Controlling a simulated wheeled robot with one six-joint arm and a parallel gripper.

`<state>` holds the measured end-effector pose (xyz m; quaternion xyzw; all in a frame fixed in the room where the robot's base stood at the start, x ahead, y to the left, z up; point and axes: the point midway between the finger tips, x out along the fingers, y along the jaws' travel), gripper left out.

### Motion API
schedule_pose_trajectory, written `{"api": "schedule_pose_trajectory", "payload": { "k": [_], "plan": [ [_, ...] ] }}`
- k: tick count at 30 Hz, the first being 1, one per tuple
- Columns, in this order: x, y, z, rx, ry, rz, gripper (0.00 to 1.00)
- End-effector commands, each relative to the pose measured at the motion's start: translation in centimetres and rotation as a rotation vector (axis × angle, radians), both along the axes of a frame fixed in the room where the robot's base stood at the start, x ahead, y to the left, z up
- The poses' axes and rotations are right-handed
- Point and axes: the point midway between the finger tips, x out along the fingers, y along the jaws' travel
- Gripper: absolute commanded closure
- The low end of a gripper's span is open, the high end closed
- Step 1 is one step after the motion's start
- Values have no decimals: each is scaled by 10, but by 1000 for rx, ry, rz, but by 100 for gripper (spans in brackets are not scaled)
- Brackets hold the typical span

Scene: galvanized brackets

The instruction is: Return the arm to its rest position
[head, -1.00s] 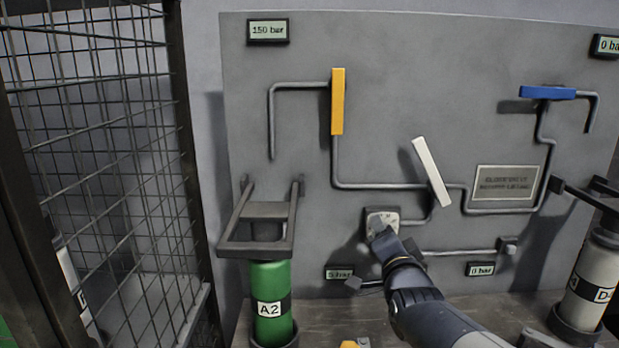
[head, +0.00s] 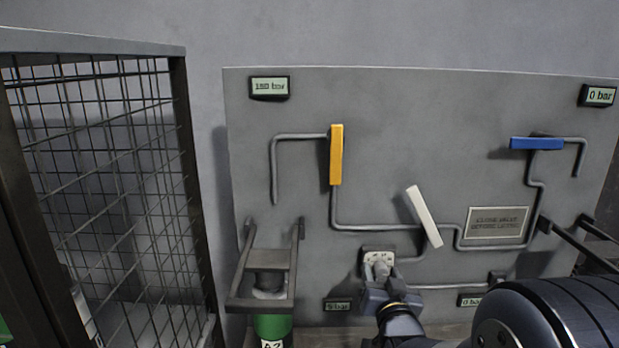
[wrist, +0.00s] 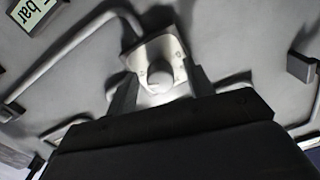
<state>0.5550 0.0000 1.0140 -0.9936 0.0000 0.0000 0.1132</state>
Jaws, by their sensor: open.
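My gripper (head: 380,284) is low in front of the grey panel (head: 400,100), at a pale square plate with a round knob (head: 379,260). In the wrist view my gripper (wrist: 160,88) is open, with one finger on each side of the knob (wrist: 160,76). I cannot tell whether the fingers touch the knob. My arm comes in from the lower right in the head view, and a large dark link of mine covers the lower right corner.
The panel carries a vertical yellow handle (head: 336,155), a tilted white handle (head: 423,216) and a horizontal blue handle (head: 536,143) on pipes. A green cylinder (head: 272,327) stands below a bracket (head: 262,304). A mesh cage (head: 100,150) stands at left.

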Motion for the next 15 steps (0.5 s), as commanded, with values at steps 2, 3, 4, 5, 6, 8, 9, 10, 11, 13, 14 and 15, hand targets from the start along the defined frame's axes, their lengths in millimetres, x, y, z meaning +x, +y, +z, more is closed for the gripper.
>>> {"api": "schedule_pose_trajectory", "payload": {
  "k": [2,3,4,5,6,8,9,10,11,13,14,15],
  "plan": [
    [0,0,3,-39,3,0,50],
    [0,0,2,-58,3,0,50],
    [0,0,2,-69,2,-1,50],
    [0,0,2,-81,2,-1,50],
    [0,0,1,-93,2,-1,50],
    [0,0,1,-107,2,-1,50],
    [0,0,0,-114,2,0,50],
    [0,0,0,-118,2,0,50],
    [0,0,0,-120,1,0,50],
    [0,0,0,-123,0,0,50],
    [0,0,0,-123,0,0,50],
    [0,0,0,-124,0,0,50]
  ]
}}
